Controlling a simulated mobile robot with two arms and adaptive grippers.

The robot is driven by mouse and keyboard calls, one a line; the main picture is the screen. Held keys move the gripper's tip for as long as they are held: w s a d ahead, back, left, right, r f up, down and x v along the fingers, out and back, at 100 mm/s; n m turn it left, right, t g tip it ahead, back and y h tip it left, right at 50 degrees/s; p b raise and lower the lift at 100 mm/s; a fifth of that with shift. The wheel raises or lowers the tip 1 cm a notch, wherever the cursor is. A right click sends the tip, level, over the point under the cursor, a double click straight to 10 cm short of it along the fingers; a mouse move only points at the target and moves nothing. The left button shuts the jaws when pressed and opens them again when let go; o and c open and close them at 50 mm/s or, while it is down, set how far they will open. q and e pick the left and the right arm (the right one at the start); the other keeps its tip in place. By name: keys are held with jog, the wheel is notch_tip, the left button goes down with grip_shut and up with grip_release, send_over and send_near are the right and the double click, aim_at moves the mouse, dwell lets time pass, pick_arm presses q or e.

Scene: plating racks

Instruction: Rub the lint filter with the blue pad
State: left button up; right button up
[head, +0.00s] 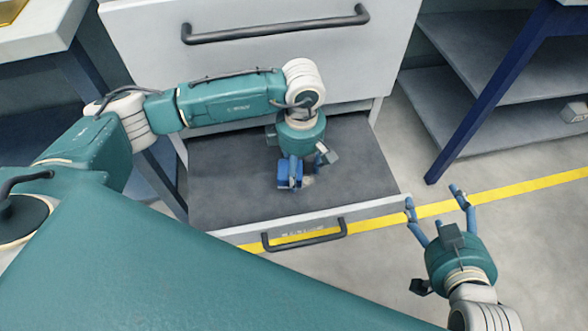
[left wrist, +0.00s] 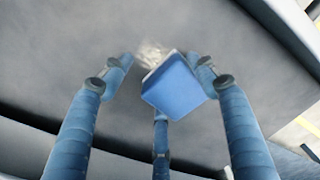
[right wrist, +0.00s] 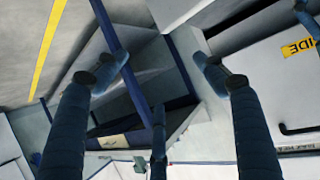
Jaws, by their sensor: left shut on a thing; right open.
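The lint filter (head: 235,190) is a wide dark grey panel in a pulled-out drawer, at the centre of the head view. It also fills much of the left wrist view (left wrist: 60,50). My left gripper (head: 303,172) points down over it, shut on the blue pad (head: 289,174). The pad shows as a blue block in the left wrist view (left wrist: 173,92). A pale fuzzy patch, seemingly lint (left wrist: 152,54), lies beside the pad. I cannot tell whether the pad touches the filter. My right gripper (head: 434,198) is open and empty, right of the drawer.
The drawer front has a dark handle (head: 304,236). Above it is a white cabinet front with another handle (head: 275,25). A shelf rack with blue legs (head: 490,95) stands at the right. The floor at the right is clear, crossed by a yellow line (head: 520,190).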

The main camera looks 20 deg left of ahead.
aim_at(320, 174)
pick_arm(q)
jog(key=shift+w+d, duration=0.5)
jog(key=shift+d, duration=0.2)
jog(key=shift+w+d+b, duration=0.4)
jog(key=shift+d+b, duration=0.15)
jog(key=shift+d, duration=0.05)
jog(key=shift+w+d+f+b, duration=0.1)
jog(key=shift+w+d+b, duration=0.3)
jog(key=shift+d, duration=0.2)
jog(key=shift+w+d, duration=0.2)
jog(key=shift+d, duration=0.25)
pick_arm(e)
jog(key=w+a+r+t+y, duration=0.1)
jog(key=w+r+t, duration=0.1)
jog(key=r, duration=0.4)
jog(key=w+a+r+t+y, duration=0.1)
jog(key=r+t, duration=0.3)
jog(key=r, duration=0.2)
jog(key=shift+w+a+r, duration=0.15)
jog(key=shift+w+a, duration=0.15)
jog(key=shift+w, duration=0.05)
